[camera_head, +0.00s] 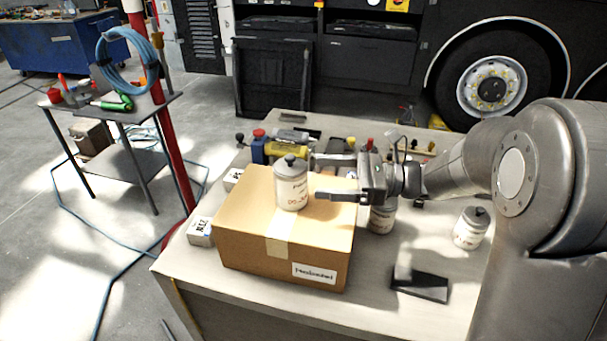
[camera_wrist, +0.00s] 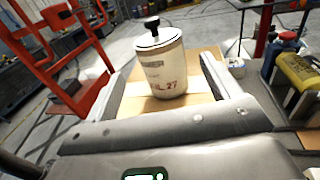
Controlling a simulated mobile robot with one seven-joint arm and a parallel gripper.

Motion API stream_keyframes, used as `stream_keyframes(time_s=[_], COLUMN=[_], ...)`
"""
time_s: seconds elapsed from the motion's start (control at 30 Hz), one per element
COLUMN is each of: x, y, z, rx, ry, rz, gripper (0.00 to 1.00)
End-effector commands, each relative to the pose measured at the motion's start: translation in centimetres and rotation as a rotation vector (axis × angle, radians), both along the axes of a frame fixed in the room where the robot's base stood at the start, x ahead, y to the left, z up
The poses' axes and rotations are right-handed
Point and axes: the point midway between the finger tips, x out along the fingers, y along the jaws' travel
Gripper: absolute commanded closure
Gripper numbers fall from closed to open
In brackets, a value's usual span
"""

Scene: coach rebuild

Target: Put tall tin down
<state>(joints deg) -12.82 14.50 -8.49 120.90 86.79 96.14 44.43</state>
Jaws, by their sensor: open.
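My gripper (camera_head: 325,178) is open and reaches in from the right at the tin's height. In the wrist view the tin (camera_wrist: 162,72) stands ahead, between the lines of the two spread fingers (camera_wrist: 165,85), with a visible space on either side. The tin's underside is hidden against the box top (camera_wrist: 205,60).
Two similar tins stand on the table (camera_head: 380,290): one below my gripper (camera_head: 382,217), one at the right (camera_head: 471,228). A dark angled piece (camera_head: 420,284) lies in front. Bottles and tools crowd the back. A small white box (camera_head: 200,232) sits left of the cardboard box.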

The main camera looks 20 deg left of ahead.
Motion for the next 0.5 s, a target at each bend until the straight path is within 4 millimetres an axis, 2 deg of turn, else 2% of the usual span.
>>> stream_keyframes(time_s=[0.03,0.2,0.5], x=[0.2,0.5,0.0], y=[-0.8,-2.3,-2.7], z=[0.0,0.0,0.1], rx=[-0.001,0.0,-0.018], ry=[0.0,0.0,-0.022], rz=[-0.003,0.0,0.007], gripper=[0.18,0.18,0.18])
